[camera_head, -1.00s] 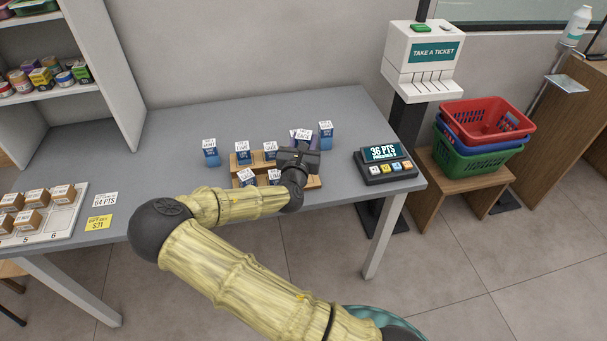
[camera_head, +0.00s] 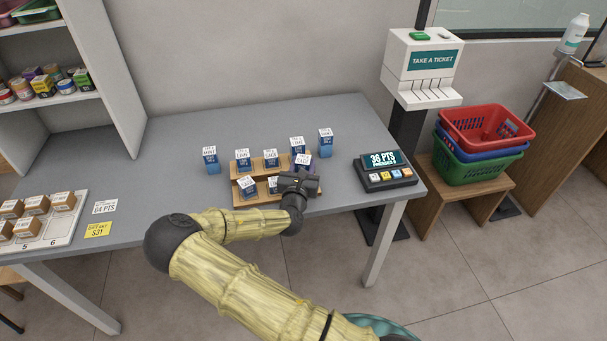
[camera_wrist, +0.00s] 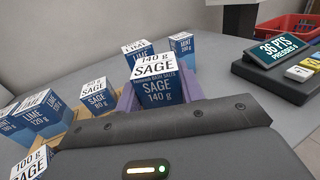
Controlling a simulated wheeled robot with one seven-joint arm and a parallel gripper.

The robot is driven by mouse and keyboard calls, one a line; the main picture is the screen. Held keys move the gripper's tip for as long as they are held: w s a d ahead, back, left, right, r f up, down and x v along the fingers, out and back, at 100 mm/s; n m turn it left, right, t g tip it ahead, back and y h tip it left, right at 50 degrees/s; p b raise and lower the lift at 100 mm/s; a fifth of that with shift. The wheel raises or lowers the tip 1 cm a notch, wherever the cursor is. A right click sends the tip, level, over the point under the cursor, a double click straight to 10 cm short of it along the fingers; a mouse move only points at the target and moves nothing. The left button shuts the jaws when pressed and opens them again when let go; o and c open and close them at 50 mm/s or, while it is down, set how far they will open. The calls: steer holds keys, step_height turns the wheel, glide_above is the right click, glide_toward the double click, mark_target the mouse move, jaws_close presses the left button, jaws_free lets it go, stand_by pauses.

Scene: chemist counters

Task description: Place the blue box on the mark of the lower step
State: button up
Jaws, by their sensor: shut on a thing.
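My gripper (camera_head: 299,178) is shut on a blue box with a white top (camera_wrist: 155,82), marked SAGE 140 g in the wrist view. Purple fingers flank the box. In the head view the box (camera_head: 302,160) shows just behind the gripper, at the right end of the wooden two-step stand (camera_head: 243,201). The lower step (camera_head: 262,197) carries a blue box (camera_head: 247,187) at its left and another (camera_head: 273,185) beside it, partly covered by my gripper. The mark is not visible. Whether the held box touches the step cannot be told.
Blue boxes stand on the upper step (camera_head: 243,159), with others on the table at left (camera_head: 210,160) and behind right (camera_head: 325,143). A points display (camera_head: 386,171) is to the right. A numbered tray (camera_head: 60,228) lies far left. The table's left middle is clear.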

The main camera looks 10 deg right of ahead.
steer(key=shift+f, duration=1.8)
steer(key=shift+f, duration=0.2)
steer(key=o, duration=1.1)
steer(key=shift+c, duration=0.2)
steer(key=shift+r, duration=0.15)
steer(key=b+v, duration=0.1)
steer(key=v, duration=1.1)
steer(key=shift+b, duration=0.4)
